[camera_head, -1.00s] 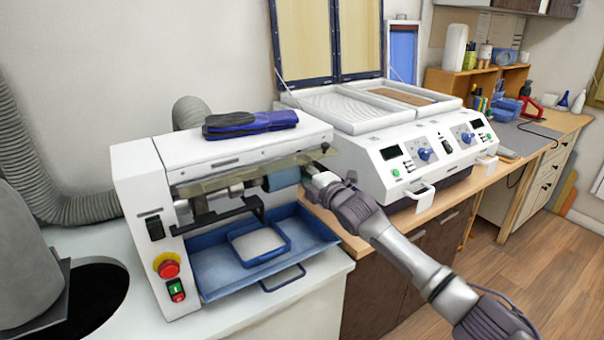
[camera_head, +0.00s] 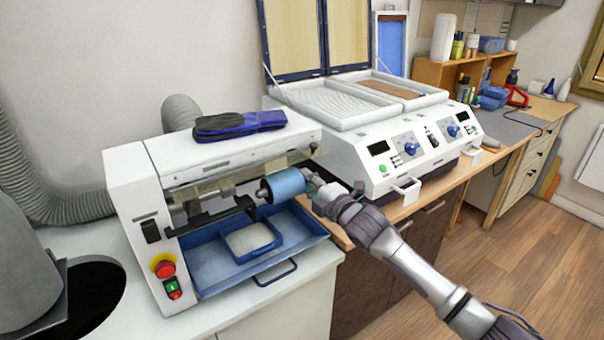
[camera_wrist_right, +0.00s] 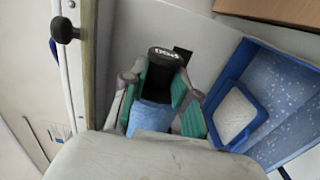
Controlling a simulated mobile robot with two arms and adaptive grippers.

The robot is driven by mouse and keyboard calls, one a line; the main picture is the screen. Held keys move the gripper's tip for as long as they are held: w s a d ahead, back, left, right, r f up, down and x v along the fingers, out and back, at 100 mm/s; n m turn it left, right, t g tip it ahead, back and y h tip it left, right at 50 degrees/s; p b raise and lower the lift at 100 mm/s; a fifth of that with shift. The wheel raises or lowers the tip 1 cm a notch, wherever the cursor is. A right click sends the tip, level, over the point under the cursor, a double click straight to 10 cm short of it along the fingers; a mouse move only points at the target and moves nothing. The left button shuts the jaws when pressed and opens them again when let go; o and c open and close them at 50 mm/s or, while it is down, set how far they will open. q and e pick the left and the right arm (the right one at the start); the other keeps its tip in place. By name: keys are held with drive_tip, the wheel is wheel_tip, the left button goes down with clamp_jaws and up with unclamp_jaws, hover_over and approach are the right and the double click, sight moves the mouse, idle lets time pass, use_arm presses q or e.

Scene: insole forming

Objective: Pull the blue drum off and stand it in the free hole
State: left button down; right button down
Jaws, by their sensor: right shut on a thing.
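The blue drum (camera_head: 287,184) is at the right end of the white machine (camera_head: 225,155), below its clear guard. Its dark left end shows in the head view. I cannot tell whether it is still on the shaft (camera_head: 228,192). My right gripper (camera_head: 310,183) is shut on the drum from the right. In the right wrist view the drum (camera_wrist_right: 152,116) lies between the green-padded fingers, its black end face beyond them. My left gripper is not in view. A round black opening (camera_head: 95,290) shows in the left counter; I cannot tell whether it is the free hole.
A blue tray (camera_head: 205,275) holding a smaller blue box (camera_head: 250,240) lies below the drum. A white forming press (camera_head: 400,140) stands close on the right. Floor (camera_head: 500,240) is clear at the right.

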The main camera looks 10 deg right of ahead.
drive_tip(key=p+v, duration=0.3)
drive_tip(key=v, duration=0.5)
drive_tip(key=shift+s, duration=0.25)
idle(0.4)
